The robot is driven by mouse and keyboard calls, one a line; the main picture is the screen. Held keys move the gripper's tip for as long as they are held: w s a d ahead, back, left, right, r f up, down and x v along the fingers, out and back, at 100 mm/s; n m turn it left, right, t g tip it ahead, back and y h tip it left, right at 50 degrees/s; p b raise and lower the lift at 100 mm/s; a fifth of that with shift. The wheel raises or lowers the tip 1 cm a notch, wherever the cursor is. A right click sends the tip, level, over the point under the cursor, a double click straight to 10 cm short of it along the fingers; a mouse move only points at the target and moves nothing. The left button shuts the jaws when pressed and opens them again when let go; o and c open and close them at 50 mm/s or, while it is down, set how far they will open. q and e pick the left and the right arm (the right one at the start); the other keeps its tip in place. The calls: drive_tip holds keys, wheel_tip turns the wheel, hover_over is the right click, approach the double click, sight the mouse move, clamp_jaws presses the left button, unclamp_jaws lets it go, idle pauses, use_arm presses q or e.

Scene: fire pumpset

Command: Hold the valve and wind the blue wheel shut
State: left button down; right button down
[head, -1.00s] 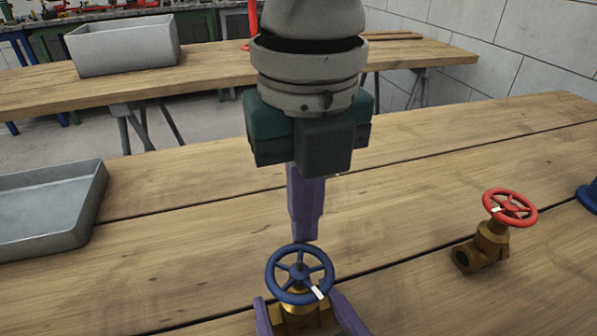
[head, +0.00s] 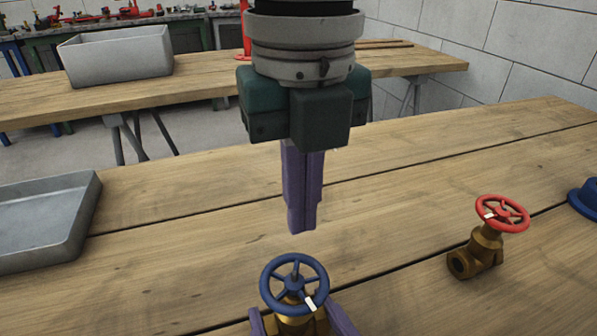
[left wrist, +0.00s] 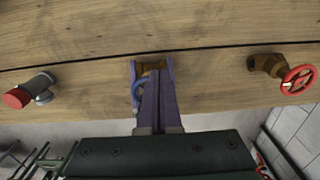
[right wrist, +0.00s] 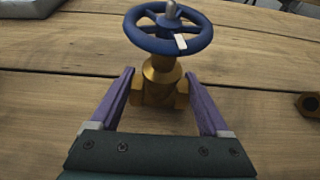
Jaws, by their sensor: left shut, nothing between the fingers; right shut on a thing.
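The brass valve with the blue wheel (head: 294,284) stands upright at the bottom middle of the head view; a white mark sits on the wheel's near right rim. My right gripper (head: 303,322) is shut on its brass body (right wrist: 160,84), one purple finger on each side. My left gripper (head: 302,230) points down above and just behind the wheel, fingers together and empty, apart from the wheel in the head view. In the left wrist view its fingers (left wrist: 157,84) hide much of the blue wheel (left wrist: 136,96).
A brass valve with a red wheel (head: 502,213) stands to the right. A blue round thing (head: 584,198) is at the right edge. A grey tray (head: 75,225) lies at left. A red-capped grey fitting (left wrist: 33,92) shows in the left wrist view. A grey bin (head: 116,55) stands on the back bench.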

sight(294, 283)
use_arm(q)
wheel_tip(294, 283, up, 4)
drive_tip(key=shift+f, duration=0.15)
drive_tip(key=shift+a, duration=0.15)
drive_tip(key=s+a+f, duration=0.1)
drive_tip(key=a+f, duration=0.2)
drive_tip(key=f, duration=0.3)
drive_tip(key=shift+s+a, duration=0.15)
drive_tip(key=shift+a, duration=0.1)
idle(0.5)
drive_tip(key=shift+s+d, duration=0.2)
drive_tip(key=shift+d, duration=0.05)
idle(0.6)
